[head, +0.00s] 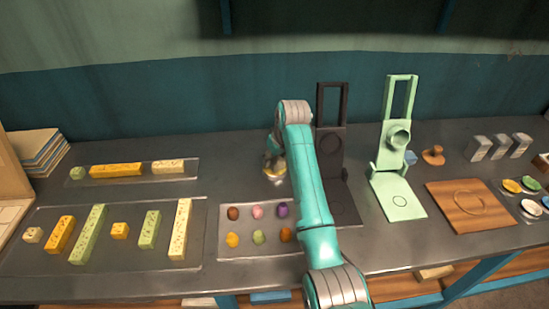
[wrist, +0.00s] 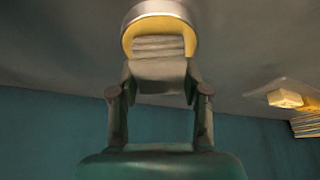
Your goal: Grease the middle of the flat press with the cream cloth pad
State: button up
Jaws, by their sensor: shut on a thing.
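My gripper (head: 274,146) is at the back of the counter, left of the dark press. In the wrist view my gripper (wrist: 158,78) is shut on the cream cloth pad (wrist: 158,46), which looks pale and layered. The pad's end is at the mouth of a round metal dish (wrist: 190,20) with a yellow inside. The dish also shows below my gripper in the head view (head: 273,175). Whether the pad touches the yellow is unclear.
A green press (head: 401,205) with a round cup stands right of the dark one. A wooden board (head: 470,218) lies further right. A tray of coloured lumps (head: 228,250) is in front, and trays of bars (head: 50,258) fill the left.

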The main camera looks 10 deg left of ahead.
jog(key=shift+f, duration=0.55)
dwell(1.4)
jog(key=shift+r, duration=0.1)
jog(key=shift+r, duration=3.45)
